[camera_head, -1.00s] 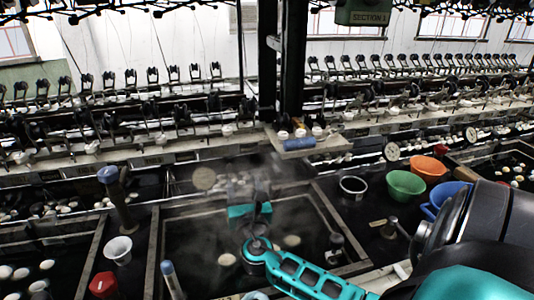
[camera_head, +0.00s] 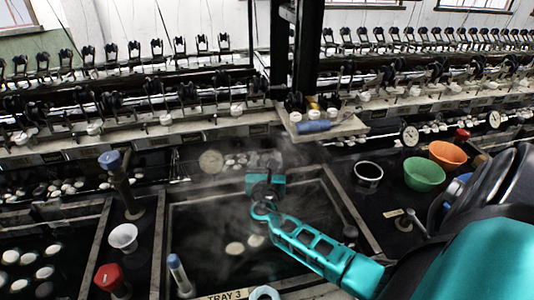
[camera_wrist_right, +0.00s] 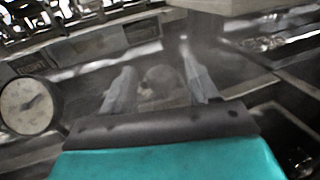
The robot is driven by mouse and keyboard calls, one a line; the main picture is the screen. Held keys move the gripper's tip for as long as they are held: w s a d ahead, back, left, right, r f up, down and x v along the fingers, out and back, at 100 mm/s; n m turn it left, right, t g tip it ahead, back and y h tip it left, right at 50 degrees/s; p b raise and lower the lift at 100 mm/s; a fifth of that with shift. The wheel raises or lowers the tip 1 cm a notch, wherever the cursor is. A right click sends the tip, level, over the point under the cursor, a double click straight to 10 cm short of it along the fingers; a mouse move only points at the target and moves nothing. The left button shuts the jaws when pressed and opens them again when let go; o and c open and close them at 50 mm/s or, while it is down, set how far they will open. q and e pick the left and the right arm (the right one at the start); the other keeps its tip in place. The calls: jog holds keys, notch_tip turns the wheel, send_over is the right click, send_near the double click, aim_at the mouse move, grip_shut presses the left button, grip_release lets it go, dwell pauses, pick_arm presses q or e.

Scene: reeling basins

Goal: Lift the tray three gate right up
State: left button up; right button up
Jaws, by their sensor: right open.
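The tray three basin, marked by a "TRAY 3" label (camera_head: 225,295), is a dark water-filled trough with a grey rim (camera_head: 352,222) and a few pale cocoons (camera_head: 235,248). My right gripper (camera_head: 264,160) is over its far edge, pointing away from me. In the right wrist view its two grey fingers (camera_wrist_right: 158,78) are spread apart. A blurred pale rounded thing (camera_wrist_right: 160,80) shows between or beyond them; I cannot tell whether it is the gate or whether the fingers touch it. The gate is not clearly seen, with my gripper and steam in front. My left gripper is not in view.
A round gauge (camera_head: 211,162) stands left of my gripper and shows in the wrist view (camera_wrist_right: 30,105). A shelf with a blue spool (camera_head: 313,126) overhangs behind. Green (camera_head: 424,174) and orange (camera_head: 447,155) bowls stand right. A blue-topped post (camera_head: 120,180) stands left.

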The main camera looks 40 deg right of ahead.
aim_at(267, 154)
jog(key=shift+x, duration=1.85)
jog(key=shift+c, duration=0.2)
grip_shut()
jog(key=shift+r, duration=0.15)
